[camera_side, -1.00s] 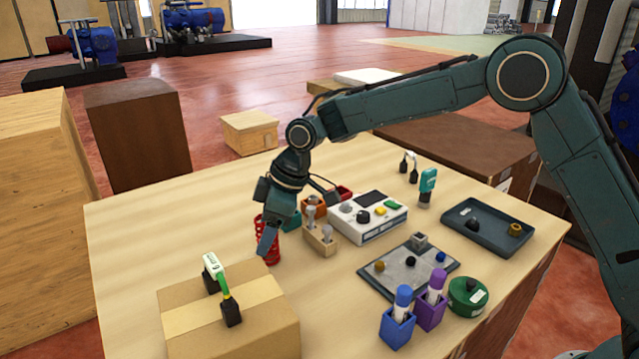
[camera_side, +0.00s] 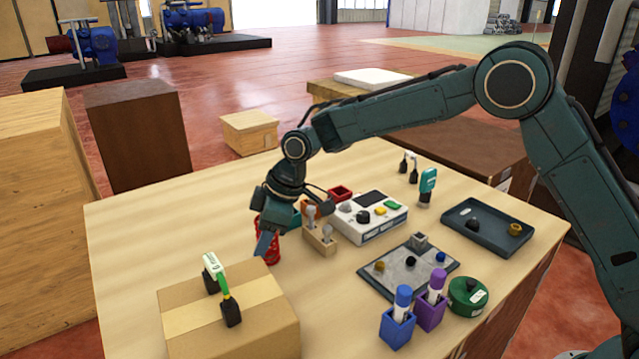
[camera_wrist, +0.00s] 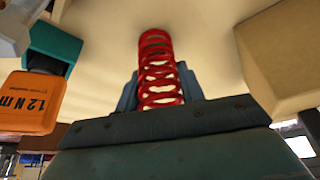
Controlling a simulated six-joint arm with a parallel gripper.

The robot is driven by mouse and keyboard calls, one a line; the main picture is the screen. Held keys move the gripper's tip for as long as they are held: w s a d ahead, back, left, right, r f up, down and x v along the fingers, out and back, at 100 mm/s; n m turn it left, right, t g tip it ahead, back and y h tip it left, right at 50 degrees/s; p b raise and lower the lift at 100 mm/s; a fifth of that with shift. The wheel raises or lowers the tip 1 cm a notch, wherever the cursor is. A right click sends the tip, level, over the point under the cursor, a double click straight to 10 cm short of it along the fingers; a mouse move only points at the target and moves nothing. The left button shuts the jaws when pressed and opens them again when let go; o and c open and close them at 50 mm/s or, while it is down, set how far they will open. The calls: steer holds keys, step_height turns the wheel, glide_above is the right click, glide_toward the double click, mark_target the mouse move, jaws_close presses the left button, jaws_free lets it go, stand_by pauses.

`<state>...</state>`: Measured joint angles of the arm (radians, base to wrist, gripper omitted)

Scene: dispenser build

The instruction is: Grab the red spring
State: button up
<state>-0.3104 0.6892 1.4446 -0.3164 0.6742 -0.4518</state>
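The red spring stands upright on the wooden table. In the side view the red spring (camera_side: 273,254) is partly hidden behind my gripper (camera_side: 266,240), which points down at it. In the wrist view the red coils (camera_wrist: 160,70) show between the two dark fingers of my gripper (camera_wrist: 160,88), one finger on each side. The fingers lie very close to the coils. I cannot tell whether they press on them.
A cardboard box (camera_side: 180,338) with a green-and-black item on it stands in front. A white control box (camera_side: 372,228) stands further right.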

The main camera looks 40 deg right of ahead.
steer(key=shift+r, duration=0.1)
step_height(320, 180, up, 20)
stand_by(1.0)
stand_by(0.6)
